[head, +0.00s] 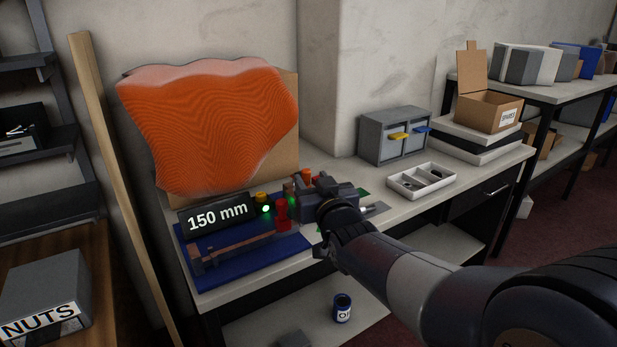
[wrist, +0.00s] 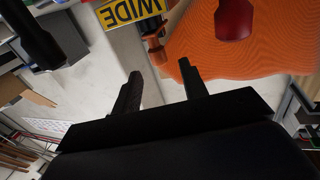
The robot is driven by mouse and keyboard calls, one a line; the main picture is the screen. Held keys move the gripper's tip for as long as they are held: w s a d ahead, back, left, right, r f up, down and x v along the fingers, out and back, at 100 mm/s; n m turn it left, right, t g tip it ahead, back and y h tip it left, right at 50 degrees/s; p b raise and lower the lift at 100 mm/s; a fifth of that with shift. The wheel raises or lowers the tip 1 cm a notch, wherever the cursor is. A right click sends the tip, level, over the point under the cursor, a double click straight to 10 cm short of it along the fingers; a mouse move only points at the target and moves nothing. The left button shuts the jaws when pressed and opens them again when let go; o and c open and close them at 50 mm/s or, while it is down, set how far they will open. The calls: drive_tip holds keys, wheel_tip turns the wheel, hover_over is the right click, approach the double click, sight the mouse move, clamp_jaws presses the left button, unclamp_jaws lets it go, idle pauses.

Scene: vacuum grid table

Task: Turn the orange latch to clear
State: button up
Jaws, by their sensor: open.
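A small orange piece (head: 306,174), which looks like the latch, shows just beyond my gripper (head: 299,187) in the head view. In the wrist view an orange-brown knob-like piece (wrist: 154,50), likely the same latch, lies just ahead of the fingertips, slightly left of the middle between them. My gripper (wrist: 160,74) is open, its two fingers apart with nothing visible between them. I see no contact with the latch. The latch's base and its exact turn angle are hidden in the head view by my gripper and nearby parts.
A large orange wavy sheet (head: 215,120) stands behind the blue base (head: 245,262). A "150 mm" display (head: 218,217) and a red post (head: 282,212) stand left of my gripper. A yellow "WIDE" sign (wrist: 130,12) shows in the wrist view. A white divided tray (head: 421,181) lies right.

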sight(308, 173)
drive_tip(key=shift+x, duration=1.8)
drive_tip(key=shift+c, duration=0.3)
clamp_jaws()
